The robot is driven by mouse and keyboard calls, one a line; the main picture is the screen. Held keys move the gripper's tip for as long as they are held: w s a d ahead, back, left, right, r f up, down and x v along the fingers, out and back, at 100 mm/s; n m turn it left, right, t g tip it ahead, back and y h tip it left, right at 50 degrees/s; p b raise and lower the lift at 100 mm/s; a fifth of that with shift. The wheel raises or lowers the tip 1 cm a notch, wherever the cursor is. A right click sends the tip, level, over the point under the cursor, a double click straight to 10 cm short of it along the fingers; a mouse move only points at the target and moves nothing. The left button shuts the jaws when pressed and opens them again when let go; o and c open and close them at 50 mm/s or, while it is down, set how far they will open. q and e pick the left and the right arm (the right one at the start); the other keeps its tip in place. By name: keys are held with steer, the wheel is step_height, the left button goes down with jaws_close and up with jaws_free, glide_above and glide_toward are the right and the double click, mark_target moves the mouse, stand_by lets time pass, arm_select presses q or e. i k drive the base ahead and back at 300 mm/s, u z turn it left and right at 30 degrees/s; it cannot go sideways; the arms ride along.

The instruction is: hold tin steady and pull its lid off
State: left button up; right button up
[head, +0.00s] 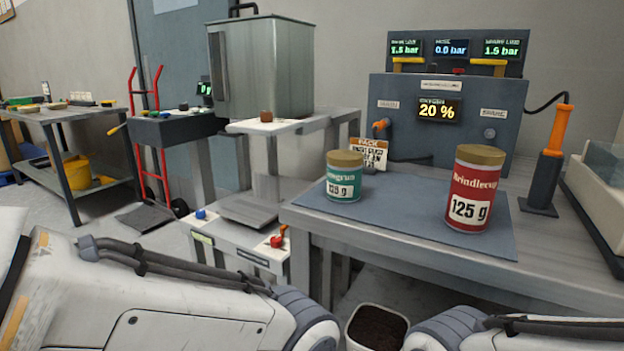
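Two tins with gold-brown lids stand upright on a grey-blue mat (400,231) on the table at the right. The smaller green tin (343,180) is at the left of the mat, with its lid (345,158) on. The larger red tin (471,190), marked 125 g, is nearer the mat's right side, with its lid (481,154) on. My two arms show along the bottom of the head view, apart from both tins. Neither gripper shows, and nothing visible touches the tins.
A grey machine with displays (448,108) stands behind the mat. An orange-handled tool (555,150) stands right of the red tin. A small card (369,154) stands behind the green tin. A bin of dark matter (376,328) is below the table's front edge.

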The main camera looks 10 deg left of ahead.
mark_target(344, 185)
steer(key=u, duration=1.65)
steer(key=i, duration=1.15)
steer(key=z, duration=2.3)
